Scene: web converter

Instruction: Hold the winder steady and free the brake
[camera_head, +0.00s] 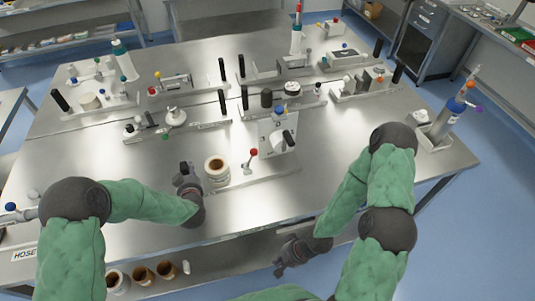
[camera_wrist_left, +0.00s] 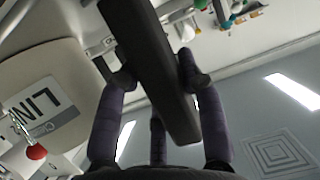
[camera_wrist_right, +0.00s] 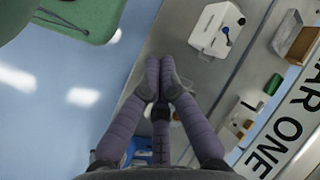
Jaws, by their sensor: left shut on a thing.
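The winder in front of me carries a white roll (camera_head: 216,182) with a brown core, a lever with a red ball (camera_head: 253,153) and an upright white plate (camera_head: 268,131) with coloured dots and a grey knob. My left gripper (camera_head: 188,180) is left of the roll. In the left wrist view its fingers (camera_wrist_left: 155,82) are shut on a dark bar handle (camera_wrist_left: 150,60); the labelled roll (camera_wrist_left: 45,95) and red ball (camera_wrist_left: 36,152) are beside it. My right gripper (camera_head: 283,262) is low, by the table's front edge, apart from the winder. Its fingertips (camera_wrist_right: 160,82) are together and empty. Which part is the brake is not clear.
Several similar fixtures with black upright handles (camera_head: 222,70) stand farther back. Several brown-cored rolls (camera_head: 143,274) sit on the shelf below. The table front (camera_head: 320,190) right of the winder is clear.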

